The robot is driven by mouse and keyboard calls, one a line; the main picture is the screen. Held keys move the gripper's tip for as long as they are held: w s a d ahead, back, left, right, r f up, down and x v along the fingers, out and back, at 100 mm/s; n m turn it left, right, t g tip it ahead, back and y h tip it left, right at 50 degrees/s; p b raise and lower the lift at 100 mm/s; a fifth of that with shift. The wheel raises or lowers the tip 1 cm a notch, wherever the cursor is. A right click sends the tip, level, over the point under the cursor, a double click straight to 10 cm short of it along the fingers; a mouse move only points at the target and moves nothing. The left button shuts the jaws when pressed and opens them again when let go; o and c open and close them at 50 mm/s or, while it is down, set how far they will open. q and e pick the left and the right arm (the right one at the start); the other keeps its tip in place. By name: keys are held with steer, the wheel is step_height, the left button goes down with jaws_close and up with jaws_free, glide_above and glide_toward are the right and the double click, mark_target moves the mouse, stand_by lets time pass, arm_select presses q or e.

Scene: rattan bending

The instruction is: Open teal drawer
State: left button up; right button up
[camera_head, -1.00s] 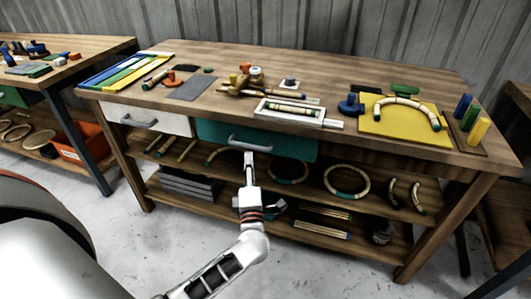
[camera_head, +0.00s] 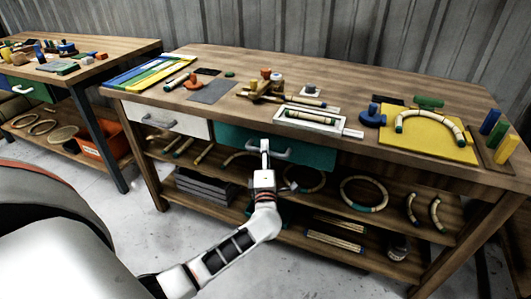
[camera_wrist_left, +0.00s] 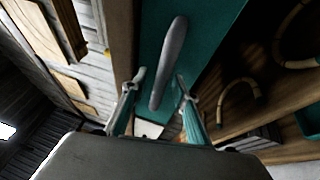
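The teal drawer (camera_head: 310,158) is in the front of the wooden workbench, under its top, and looks closed. Its grey bar handle (camera_head: 283,155) is on the front. In the left wrist view the handle (camera_wrist_left: 171,60) runs diagonally across the teal drawer front (camera_wrist_left: 212,30). My left gripper (camera_head: 265,146) is right at the handle in the head view. In the left wrist view my left gripper (camera_wrist_left: 160,78) is open, its fingers on either side of the handle's near end. I cannot tell whether either finger touches it. My right gripper is out of view.
A white drawer (camera_head: 165,120) sits left of the teal one. The lower shelves (camera_head: 330,215) hold rattan rings and rods. The benchtop carries a yellow board (camera_head: 437,140) and a white tray (camera_head: 318,122). Another bench (camera_head: 125,50) stands at left. The grey floor (camera_head: 130,240) in front is open.

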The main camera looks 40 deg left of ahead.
arm_select(q)
jaws_close()
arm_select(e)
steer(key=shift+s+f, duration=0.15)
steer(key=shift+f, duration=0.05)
arm_select(q)
steer(key=shift+s, duration=0.1)
steer(key=s+d+p, duration=0.3)
steer(key=s+p, duration=0.1)
steer(key=s, duration=0.8)
steer(key=s+d+p, duration=0.3)
steer(key=s+p, duration=0.1)
steer(key=s, duration=0.9)
steer(key=shift+s, duration=0.15)
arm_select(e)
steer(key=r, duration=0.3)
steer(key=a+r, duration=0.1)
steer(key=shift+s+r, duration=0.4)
arm_select(q)
steer(key=shift+d, duration=0.1)
